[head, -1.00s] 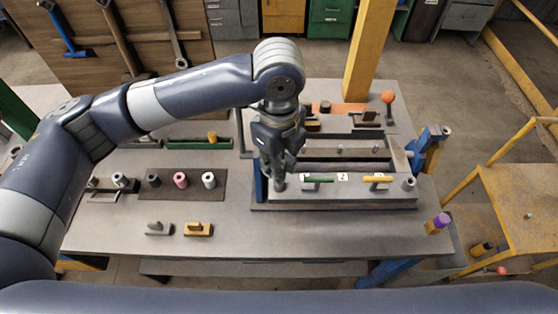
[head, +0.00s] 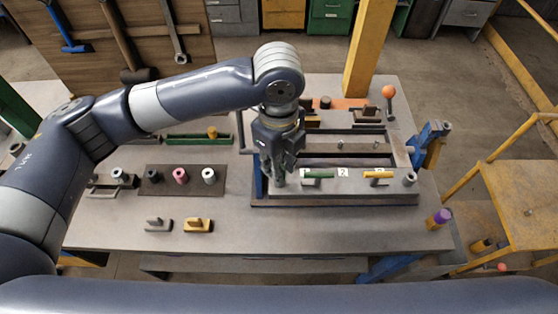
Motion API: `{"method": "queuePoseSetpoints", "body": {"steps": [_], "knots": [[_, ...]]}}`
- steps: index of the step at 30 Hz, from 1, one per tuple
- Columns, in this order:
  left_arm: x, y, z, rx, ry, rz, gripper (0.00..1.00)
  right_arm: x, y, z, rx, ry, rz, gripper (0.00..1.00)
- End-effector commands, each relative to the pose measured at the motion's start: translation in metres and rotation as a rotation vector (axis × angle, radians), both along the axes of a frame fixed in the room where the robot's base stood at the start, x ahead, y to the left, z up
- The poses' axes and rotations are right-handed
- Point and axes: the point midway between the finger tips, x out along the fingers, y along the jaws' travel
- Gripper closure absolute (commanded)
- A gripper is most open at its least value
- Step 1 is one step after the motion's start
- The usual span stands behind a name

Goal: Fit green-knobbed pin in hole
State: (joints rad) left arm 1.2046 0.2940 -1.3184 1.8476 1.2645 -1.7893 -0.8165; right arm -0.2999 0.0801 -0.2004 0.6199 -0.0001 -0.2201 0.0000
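A green bar-shaped knob (head: 319,174) lies across the front rail of the grey fixture (head: 345,186), by the white number labels; its shank is hidden, and I cannot tell whether it is the named pin. My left gripper (head: 279,181) points down at the left end of this rail, left of the green knob and apart from it. Its fingers are close together and small in view; I cannot tell whether they hold anything. They hide the rail below them, including any hole there. My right gripper is not in view.
A yellow bar knob (head: 377,175) lies farther right on the rail. A blue post (head: 258,177) stands just left of my gripper. A dark mat (head: 218,187) with bushings lies left; grey (head: 158,225) and yellow (head: 198,225) handled blocks lie in front.

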Motion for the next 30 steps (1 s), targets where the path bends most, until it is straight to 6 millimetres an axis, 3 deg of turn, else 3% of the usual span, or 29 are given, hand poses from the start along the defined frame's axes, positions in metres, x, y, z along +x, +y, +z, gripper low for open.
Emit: {"method": "queuePoseSetpoints", "body": {"steps": [2,3,6,19,30], "knots": [[0.0,0.0,-0.002,0.0,0.0,0.0,1.0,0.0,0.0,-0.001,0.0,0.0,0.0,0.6],[0.0,0.0,-0.002,0.0,0.0,0.0,0.77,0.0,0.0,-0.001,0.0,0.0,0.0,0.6],[0.0,0.0,-0.002,0.0,0.0,0.0,0.56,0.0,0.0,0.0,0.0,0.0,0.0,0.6],[0.0,0.0,0.005,-0.001,-0.001,0.0,0.56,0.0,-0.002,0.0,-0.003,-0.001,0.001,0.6],[0.001,0.0,0.078,-0.002,-0.002,0.0,0.56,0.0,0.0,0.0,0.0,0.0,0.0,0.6]]}}
